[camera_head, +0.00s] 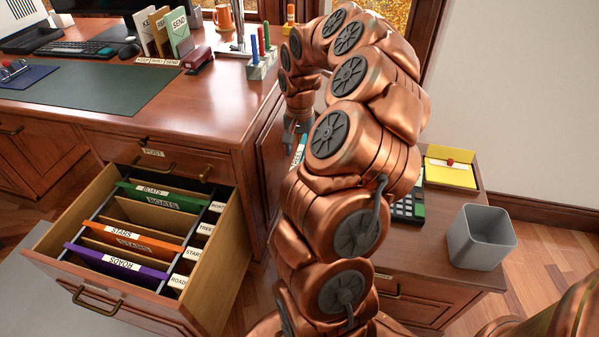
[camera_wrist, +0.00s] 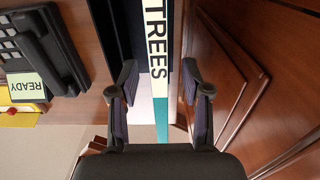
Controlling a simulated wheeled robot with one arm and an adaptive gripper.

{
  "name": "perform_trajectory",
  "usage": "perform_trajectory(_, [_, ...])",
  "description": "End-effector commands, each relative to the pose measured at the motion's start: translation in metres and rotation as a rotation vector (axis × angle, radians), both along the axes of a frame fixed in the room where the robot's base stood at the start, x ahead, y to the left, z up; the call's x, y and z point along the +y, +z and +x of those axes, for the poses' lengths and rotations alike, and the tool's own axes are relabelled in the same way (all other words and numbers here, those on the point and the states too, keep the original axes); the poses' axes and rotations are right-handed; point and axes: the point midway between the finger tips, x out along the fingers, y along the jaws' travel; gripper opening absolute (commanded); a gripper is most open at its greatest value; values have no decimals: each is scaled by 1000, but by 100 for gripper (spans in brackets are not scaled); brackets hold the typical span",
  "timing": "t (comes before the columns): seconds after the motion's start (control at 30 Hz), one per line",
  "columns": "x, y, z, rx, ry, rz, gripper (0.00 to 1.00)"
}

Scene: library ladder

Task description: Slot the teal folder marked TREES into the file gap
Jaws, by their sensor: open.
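The teal folder (camera_wrist: 161,120) has a white label reading TREES and stands edge-up between my gripper's fingers in the wrist view. In the head view a sliver of it (camera_head: 298,152) shows beside the desk, mostly hidden by my arm. My gripper (camera_wrist: 158,72) is open, with a finger on each side of the folder and space on both sides. The open drawer (camera_head: 229,262) holds a green BOATS folder (camera_head: 160,195), an orange STARS folder (camera_head: 130,232) and a purple ROADS folder (camera_head: 117,261). The file gap (camera_head: 150,216), by the TREES side tag (camera_head: 205,229), lies between green and orange.
The desk (camera_head: 225,105) stands behind the drawer, with a pen block (camera_head: 262,68) near its right edge. At right, a low cabinet carries a yellow tray (camera_head: 452,172) and a grey bin (camera_head: 480,238). A phone (camera_wrist: 45,50) shows at left in the wrist view.

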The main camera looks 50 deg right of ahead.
Motion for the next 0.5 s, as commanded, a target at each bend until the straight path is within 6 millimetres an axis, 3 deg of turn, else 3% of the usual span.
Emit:
perform_trajectory(0.2, [2, -27, -3, 4, 0, 4, 48])
perform_trajectory(0.43, [1, -27, -2, 3, 0, 1, 48])
perform_trajectory(0.5, [1, -27, -2, 2, 1, 1, 41])
